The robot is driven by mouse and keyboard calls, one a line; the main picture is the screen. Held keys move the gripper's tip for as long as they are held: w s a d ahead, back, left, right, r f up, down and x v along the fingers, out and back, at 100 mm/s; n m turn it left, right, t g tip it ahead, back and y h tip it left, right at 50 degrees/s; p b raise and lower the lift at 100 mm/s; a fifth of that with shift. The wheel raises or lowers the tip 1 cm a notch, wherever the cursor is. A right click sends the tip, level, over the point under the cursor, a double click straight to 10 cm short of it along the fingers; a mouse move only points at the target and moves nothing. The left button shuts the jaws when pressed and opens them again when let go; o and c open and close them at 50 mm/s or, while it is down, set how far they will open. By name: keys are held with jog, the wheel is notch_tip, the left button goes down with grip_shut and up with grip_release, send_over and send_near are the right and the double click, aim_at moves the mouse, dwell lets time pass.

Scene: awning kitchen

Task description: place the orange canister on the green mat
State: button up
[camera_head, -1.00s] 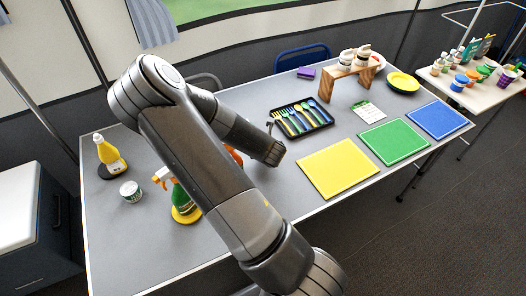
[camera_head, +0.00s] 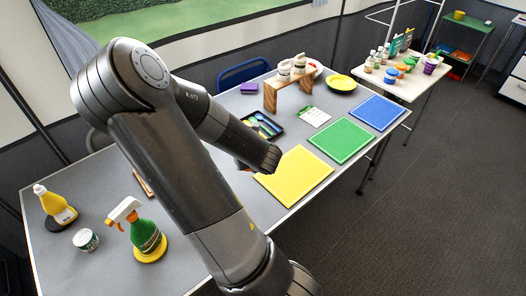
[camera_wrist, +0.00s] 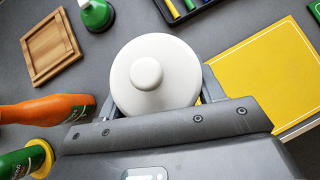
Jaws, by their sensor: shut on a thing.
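The orange canister (camera_wrist: 130,80) shows in the wrist view from above as a round white lid with a knob. My gripper (camera_wrist: 160,92) is shut around it, one finger on each side. The green mat (camera_head: 341,141) lies flat and bare on the table, between the yellow and blue mats. A green corner of it shows in the wrist view (camera_wrist: 316,10).
The yellow mat (camera_head: 295,176) lies between the canister and the green mat; the blue mat (camera_head: 378,112) is beyond. A cutlery tray (camera_head: 264,125), a white-and-green card (camera_head: 314,116) and a wooden stand (camera_head: 289,91) are behind. A spray bottle (camera_head: 146,236) stands at the front left.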

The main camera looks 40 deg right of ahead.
jog(key=s+d+m+g+h, duration=0.1)
jog(key=s+d+m, duration=0.15)
jog(key=d, duration=0.85)
jog(key=s+d+m+g+h, duration=0.15)
jog(key=s+d, duration=0.25)
jog(key=d, duration=0.6)
jog(key=s+d+m+g+h, duration=0.15)
jog(key=s+d+m, duration=0.25)
jog(key=s+d, duration=1.25)
send_over(340, 142)
jog(key=s+a, duration=0.2)
jog(key=a, duration=0.1)
jog(key=shift+h, duration=0.4)
notch_tip(340, 142, down, 6)
jog(key=shift+r, duration=0.1)
jog(key=shift+f, duration=2.1)
jog(key=shift+f, duration=0.15)
jog(key=o, duration=1.7)
